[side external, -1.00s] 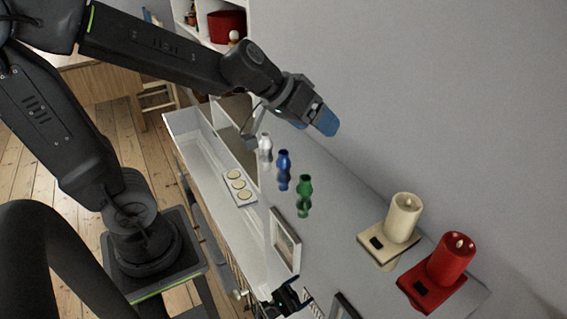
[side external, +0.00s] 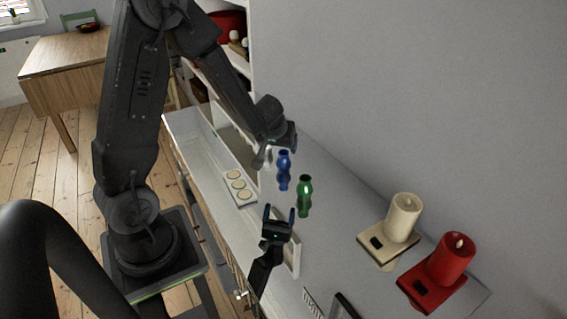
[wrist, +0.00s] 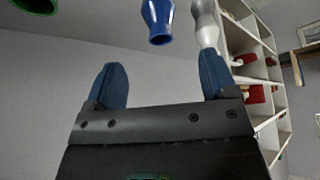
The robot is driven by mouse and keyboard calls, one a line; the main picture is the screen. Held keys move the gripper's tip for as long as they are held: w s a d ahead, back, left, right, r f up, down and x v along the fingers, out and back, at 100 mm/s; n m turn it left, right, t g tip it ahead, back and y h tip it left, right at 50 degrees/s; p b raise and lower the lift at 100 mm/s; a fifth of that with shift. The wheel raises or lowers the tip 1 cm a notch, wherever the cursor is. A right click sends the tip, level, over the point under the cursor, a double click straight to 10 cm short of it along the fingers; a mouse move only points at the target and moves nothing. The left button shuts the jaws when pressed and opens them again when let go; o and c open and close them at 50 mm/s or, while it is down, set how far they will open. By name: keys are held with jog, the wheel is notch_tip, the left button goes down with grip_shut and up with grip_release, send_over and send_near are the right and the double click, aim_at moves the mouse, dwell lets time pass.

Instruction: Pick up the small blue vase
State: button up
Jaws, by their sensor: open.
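The blue vase (side external: 284,170) stands on a pale surface between the green vase (side external: 304,196) and a silver vase, which is partly hidden behind my arm. In the wrist view my gripper (wrist: 164,72) is open and empty, with two blue fingers apart. The blue vase (wrist: 158,22) shows beyond and between the fingertips, cut by the top edge. The silver vase (wrist: 206,26) is close to the right finger in that picture. The side view also shows open dark jaws with blue fingers (side external: 279,212) below the blue vase; I cannot tell how they join my arm.
A white candle (side external: 403,217) and a red candle (side external: 451,259) stand at the right on holders. A tray of round pale candles (side external: 238,186) lies left of the vases. Picture frames (side external: 343,308) lie near the front. The wall is behind the vases; white shelving (wrist: 262,80) is beside them.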

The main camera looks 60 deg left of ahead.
aim_at(281, 152)
jog(key=shift+x, duration=5.45)
jog(key=shift+s+d, duration=0.1)
jog(key=shift+c, duration=0.3)
jog(key=c, duration=0.9)
jog(key=shift+c, duration=0.2)
jog(key=shift+r, duration=0.45)
jog(key=r, duration=0.3)
jog(key=shift+s+a+r, duration=0.3)
jog(key=shift+r, duration=0.1)
jog(key=s+a+r, duration=0.6)
jog(key=s, duration=0.3)
